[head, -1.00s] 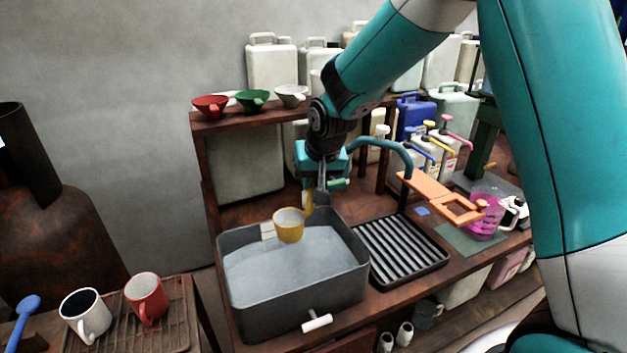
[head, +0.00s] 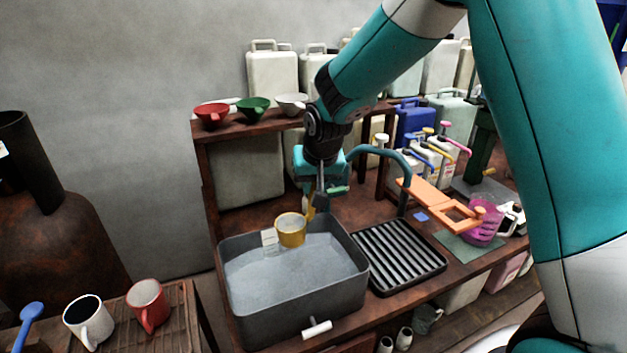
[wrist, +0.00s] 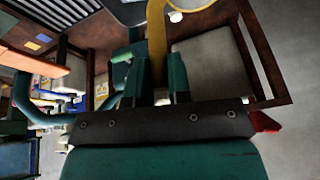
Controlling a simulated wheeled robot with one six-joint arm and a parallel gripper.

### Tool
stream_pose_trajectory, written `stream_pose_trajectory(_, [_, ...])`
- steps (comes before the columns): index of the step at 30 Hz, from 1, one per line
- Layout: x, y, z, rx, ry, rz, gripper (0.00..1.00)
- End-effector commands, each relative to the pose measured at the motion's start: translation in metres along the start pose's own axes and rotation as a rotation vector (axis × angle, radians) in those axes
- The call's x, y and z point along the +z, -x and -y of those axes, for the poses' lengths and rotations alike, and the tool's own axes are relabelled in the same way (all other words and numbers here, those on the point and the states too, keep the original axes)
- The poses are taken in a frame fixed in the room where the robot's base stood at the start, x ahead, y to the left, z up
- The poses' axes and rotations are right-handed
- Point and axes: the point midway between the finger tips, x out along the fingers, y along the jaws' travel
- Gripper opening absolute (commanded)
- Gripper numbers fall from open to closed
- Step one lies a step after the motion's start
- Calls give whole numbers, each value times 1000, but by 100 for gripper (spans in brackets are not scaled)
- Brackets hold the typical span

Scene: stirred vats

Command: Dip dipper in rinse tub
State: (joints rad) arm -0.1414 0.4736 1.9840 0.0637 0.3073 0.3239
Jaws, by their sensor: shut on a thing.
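The dipper (head: 291,231) is a yellow cup with a yellow handle. It is over the back part of the rinse tub (head: 290,318), a grey rectangular basin holding pale liquid. The cup looks upright; I cannot tell whether its bottom touches the liquid. My gripper (head: 318,200) is shut on the dipper's handle just behind and above the tub's back rim. In the wrist view the yellow handle (wrist: 157,45) runs up between the two green fingers (wrist: 158,85). A small white tag (head: 269,237) shows beside the cup at the tub's back.
A black slatted drain rack (head: 400,255) stands right of the tub, with a teal curved pipe (head: 385,150) behind. A shelf with red (head: 212,115), green and white funnels is at the back. Mugs (head: 148,304) stand front left. A white-handled tap (head: 317,329) juts from the tub's front.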

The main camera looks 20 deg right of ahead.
Motion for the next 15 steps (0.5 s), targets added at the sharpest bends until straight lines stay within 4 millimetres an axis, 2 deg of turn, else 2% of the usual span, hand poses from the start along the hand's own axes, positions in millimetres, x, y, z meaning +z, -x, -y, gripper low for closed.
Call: stream_pose_trajectory(15, [-1, 2, 0, 76, 28, 39, 0])
